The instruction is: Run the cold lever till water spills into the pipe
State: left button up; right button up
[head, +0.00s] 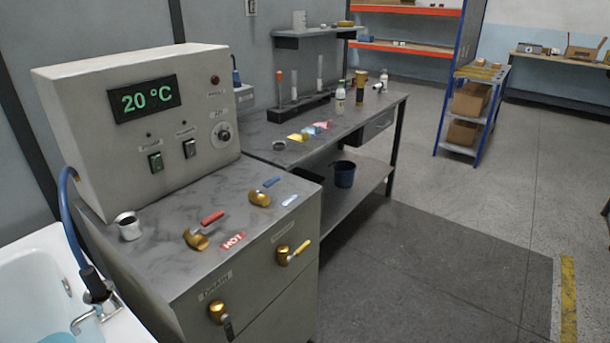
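The cold lever is a brass valve (259,198) with a blue handle (271,182), on the grey cabinet top beside a small blue label (290,200). To its left is a similar valve with a red handle (212,217) by a red HOT label (233,240). A short open silver cylinder (129,226) stands on the cabinet's left edge; I cannot tell if it is the pipe. The white tub (28,262) at lower left holds bluish water (88,333). A silver spout (82,321) at its rim joins a blue hose (72,232). Neither gripper is in view.
The control box (70,134) reads 20 °C. The cabinet front has a yellow-handled valve (301,248) and a dark-handled valve (217,311) under a DRAIN label. A workbench (262,141) with bottles stands behind. Floor at right (440,250) is clear.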

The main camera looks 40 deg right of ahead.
aim_at(268, 184)
jog(key=z, duration=0.9)
